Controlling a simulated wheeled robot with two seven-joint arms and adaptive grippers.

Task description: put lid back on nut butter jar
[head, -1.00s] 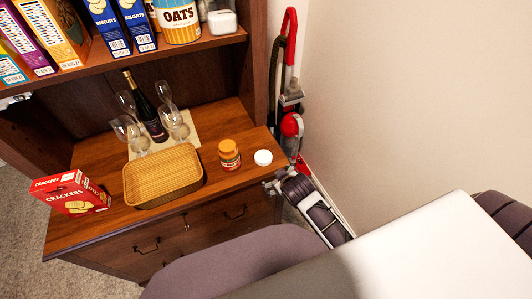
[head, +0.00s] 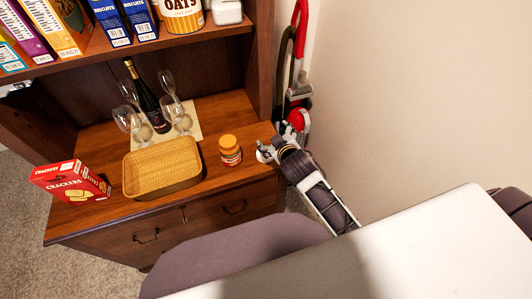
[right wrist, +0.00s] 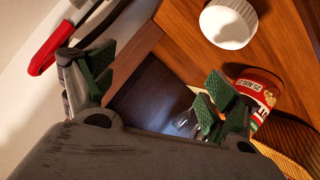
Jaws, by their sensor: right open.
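The nut butter jar (head: 230,150), with an orange top and a red label, stands upright on the wooden counter, right of the basket. In the right wrist view the jar (right wrist: 258,88) is partly hidden by a green-padded finger. The white round lid (right wrist: 228,24) lies on the counter beside the jar, apart from it. In the head view the lid is mostly hidden by my right gripper (head: 267,150). That gripper is open and empty, at the counter's right end near the lid. In the wrist view its fingers (right wrist: 157,88) are spread, with the lid outside them. My left gripper is not in view.
A wicker basket (head: 162,170) stands left of the jar, with a crackers box (head: 70,182) further left. A bottle (head: 148,100) and several wine glasses stand behind on a mat. A hutch post (head: 262,65) and a red vacuum cleaner (head: 298,95) are close to my right arm.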

